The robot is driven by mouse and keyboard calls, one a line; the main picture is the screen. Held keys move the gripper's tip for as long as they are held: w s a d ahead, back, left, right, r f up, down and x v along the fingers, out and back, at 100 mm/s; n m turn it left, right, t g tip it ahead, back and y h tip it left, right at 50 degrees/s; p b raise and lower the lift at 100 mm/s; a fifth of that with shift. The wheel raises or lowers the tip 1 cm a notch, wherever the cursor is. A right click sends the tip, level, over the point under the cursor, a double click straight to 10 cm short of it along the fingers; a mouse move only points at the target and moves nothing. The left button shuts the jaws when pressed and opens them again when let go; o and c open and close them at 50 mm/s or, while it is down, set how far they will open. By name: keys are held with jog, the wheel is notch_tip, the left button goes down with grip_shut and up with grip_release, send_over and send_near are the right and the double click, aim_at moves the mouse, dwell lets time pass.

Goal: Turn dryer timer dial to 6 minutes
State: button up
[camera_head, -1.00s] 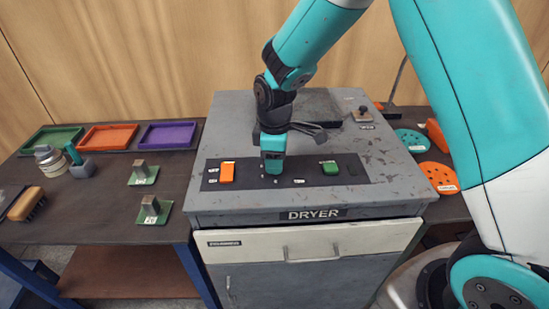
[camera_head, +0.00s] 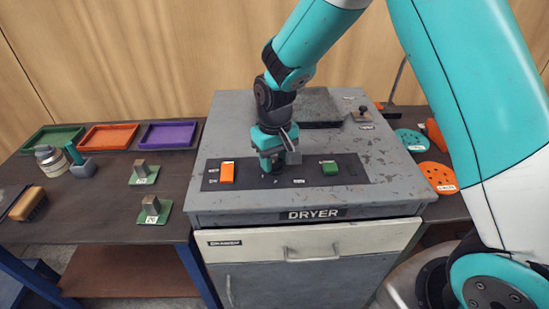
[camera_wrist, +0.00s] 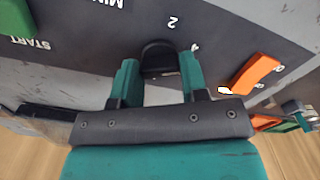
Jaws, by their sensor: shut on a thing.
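The dryer (camera_head: 400,185) is a grey cabinet with a dark control panel (camera_head: 300,183) on its top. The timer dial (camera_wrist: 158,55) is a black knob on that panel, with a white "2" printed beside it and part of "MIN" farther off in the wrist view. My gripper (camera_head: 271,170) points down at the panel. In the wrist view its two green fingers (camera_wrist: 160,70) stand on either side of the dial and are shut on it. The dial's pointer and most of its scale are hidden, so I cannot read its setting.
An orange rocker switch (camera_head: 227,172) lies left of the dial and a green START button (camera_head: 330,168) right of it. The side table holds green, orange and purple trays (camera_head: 168,135), green-based metal blocks (camera_head: 152,212) and a brush (camera_head: 27,204).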

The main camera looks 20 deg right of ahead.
aim_at(275, 161)
jog(key=m, duration=0.5)
jog(key=shift+r+m, duration=0.1)
jog(key=shift+m, duration=0.2)
jog(key=m, duration=0.5)
jog(key=shift+w+m, duration=0.1)
jog(key=shift+m, duration=0.2)
jog(key=o, duration=0.9)
notch_tip(275, 161, up, 17)
jog(key=shift+r+b, duration=0.2)
jog(key=shift+b, duration=0.75)
